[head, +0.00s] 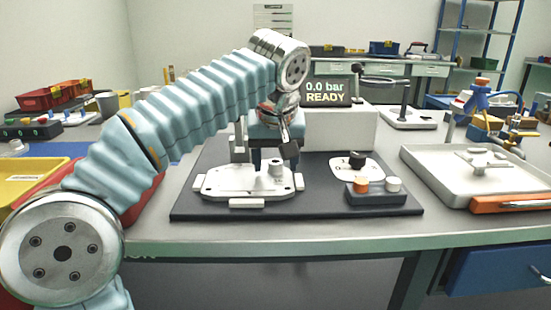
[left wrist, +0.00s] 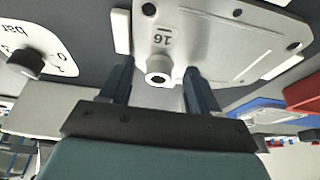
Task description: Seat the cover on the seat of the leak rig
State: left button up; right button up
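The cover (head: 235,181) is a pale plate with rounded corners, corner holes and a round boss. It lies flat between white blocks on the dark base of the leak rig (head: 330,207). The seat under it is hidden, so I cannot tell how fully it sits. In the left wrist view the cover (left wrist: 215,45) shows the mark 16 and its hollow boss (left wrist: 159,68). My left gripper (left wrist: 159,85) is open, its fingers on either side of the boss with a gap at each. In the head view the gripper (head: 272,165) is over the cover, partly hidden. My right gripper is out of view.
A dial plate with a black knob (head: 357,160) and a box with orange and white buttons (head: 376,193) stand right of the cover. The display (head: 326,92) reads 0.0 bar READY. A pale tray (head: 430,170) holding a casting (head: 483,160) stands at the right.

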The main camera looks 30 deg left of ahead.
pick_arm(q)
jog(key=p+v, duration=0.4)
jog(key=v, duration=0.9)
jog(key=shift+r+p, duration=0.3)
jog(key=shift+r, duration=0.05)
jog(key=shift+s, duration=0.15)
